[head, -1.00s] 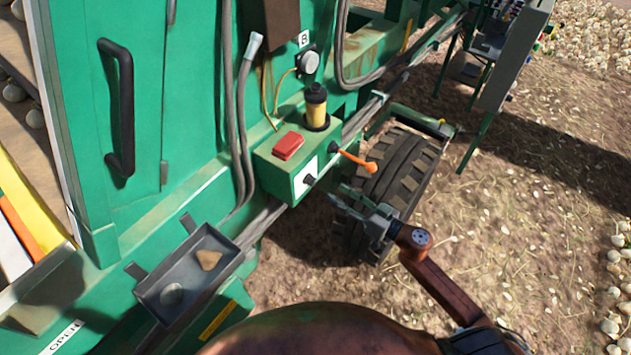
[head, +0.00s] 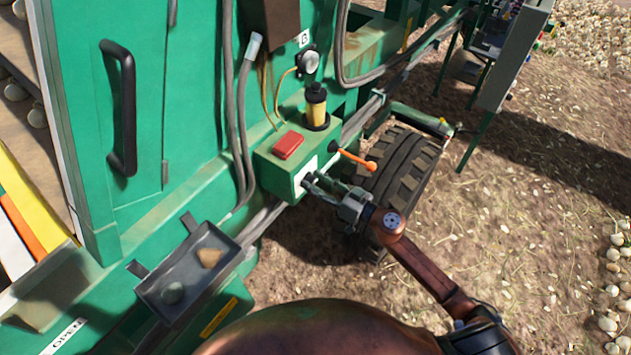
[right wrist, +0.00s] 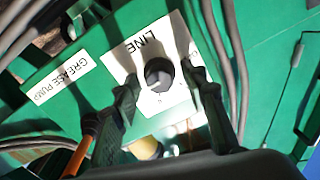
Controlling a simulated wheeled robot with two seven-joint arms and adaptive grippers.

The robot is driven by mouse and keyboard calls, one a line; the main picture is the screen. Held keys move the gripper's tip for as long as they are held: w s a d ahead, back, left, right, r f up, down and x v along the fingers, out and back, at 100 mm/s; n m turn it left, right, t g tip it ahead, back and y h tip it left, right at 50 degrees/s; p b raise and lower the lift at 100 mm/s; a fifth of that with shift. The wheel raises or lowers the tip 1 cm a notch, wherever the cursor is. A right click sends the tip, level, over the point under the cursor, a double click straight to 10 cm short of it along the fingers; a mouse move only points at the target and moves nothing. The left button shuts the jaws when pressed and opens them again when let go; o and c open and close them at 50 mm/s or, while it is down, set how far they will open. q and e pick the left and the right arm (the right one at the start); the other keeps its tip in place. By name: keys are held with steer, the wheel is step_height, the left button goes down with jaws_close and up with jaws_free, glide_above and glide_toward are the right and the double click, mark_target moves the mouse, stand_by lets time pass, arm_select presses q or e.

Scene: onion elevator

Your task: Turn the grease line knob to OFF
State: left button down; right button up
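The grease line knob (right wrist: 159,74) is a round black knob on a white plate marked LINE (right wrist: 124,62) in the right wrist view. In the head view the plate (head: 303,176) is on the front of a green box (head: 275,176), and the knob is mostly hidden by my gripper. My right gripper (head: 311,183) is at the knob. In the right wrist view its two fingers (right wrist: 162,90) are apart, one on each side of the knob, with gaps visible; contact cannot be made out. The knob's pointer direction is unclear. My left gripper is not in view.
An orange-tipped lever (head: 357,160) sticks out of the box just right of the plate. A red cover (head: 288,145) and a yellow grease cylinder (head: 317,107) are on top. A grey tray (head: 190,272) hangs lower left. A tyre (head: 402,172) stands behind my right gripper.

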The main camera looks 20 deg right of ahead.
steer(key=shift+c, duration=0.4)
jaws_close()
